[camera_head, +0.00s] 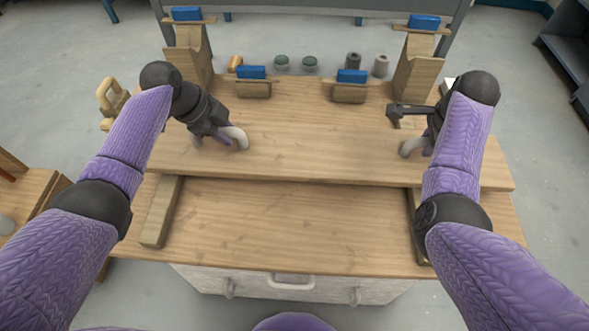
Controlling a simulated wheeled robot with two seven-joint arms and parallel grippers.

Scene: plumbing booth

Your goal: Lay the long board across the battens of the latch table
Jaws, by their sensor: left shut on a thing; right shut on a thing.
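The long board (320,155) is a wide, light wooden plank running left to right over the latch table (290,230). Its front edge crosses above two battens, the left batten (162,212) and the right batten (415,222), whose near ends stick out in front. I cannot tell whether it touches them. My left gripper (232,138) is shut at a pale curved grip on the board's left part. My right gripper (412,147) is shut at a similar pale grip on its right part, partly hidden by my forearm.
Wooden stands with blue blocks (251,73) (351,76) line the back, with taller posts (195,55) (415,65) at both sides. A dark hammer-like tool (405,112) shows beside my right gripper. Several small cylinders (310,64) stand behind. The table's front strip is clear.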

